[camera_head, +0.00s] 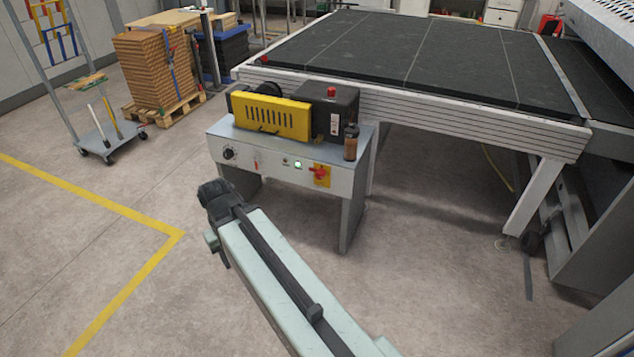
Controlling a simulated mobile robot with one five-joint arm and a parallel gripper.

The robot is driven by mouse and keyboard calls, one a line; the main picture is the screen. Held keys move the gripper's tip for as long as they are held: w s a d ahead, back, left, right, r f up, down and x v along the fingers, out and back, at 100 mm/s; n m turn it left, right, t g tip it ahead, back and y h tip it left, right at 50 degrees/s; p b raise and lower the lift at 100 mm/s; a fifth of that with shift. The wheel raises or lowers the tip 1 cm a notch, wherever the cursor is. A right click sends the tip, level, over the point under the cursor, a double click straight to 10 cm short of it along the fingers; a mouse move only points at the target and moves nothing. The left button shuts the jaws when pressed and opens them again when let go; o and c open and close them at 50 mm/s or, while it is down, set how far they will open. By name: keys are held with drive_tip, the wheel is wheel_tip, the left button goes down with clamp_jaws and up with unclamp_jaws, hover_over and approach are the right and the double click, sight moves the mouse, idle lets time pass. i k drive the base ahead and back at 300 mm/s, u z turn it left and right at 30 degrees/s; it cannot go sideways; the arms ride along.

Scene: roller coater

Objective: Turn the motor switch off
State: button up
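A grey control panel (275,176) is on the front of a small machine stand in the middle of the view. At its right is a red rotary handle on a yellow plate (320,174). At its left is a black round knob (229,154). Between them are a small red switch (257,163) and a lit green lamp (298,164). No label shows which one is the motor switch. The end of my arm, with my gripper (214,196), is in front of and below the panel's left side, apart from it. Its fingers cannot be made out.
On the stand are a yellow vented guard (271,117), a black box with a red button (331,93) and a brown bottle (351,142). A long black conveyor table (420,55) is behind. Open floor lies to the left, with a wheeled cart (108,134) further back.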

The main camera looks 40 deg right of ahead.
sight(320, 173)
drive_tip(key=z, duration=0.1)
drive_tip(key=i, duration=0.95)
drive_tip(key=u, duration=0.05)
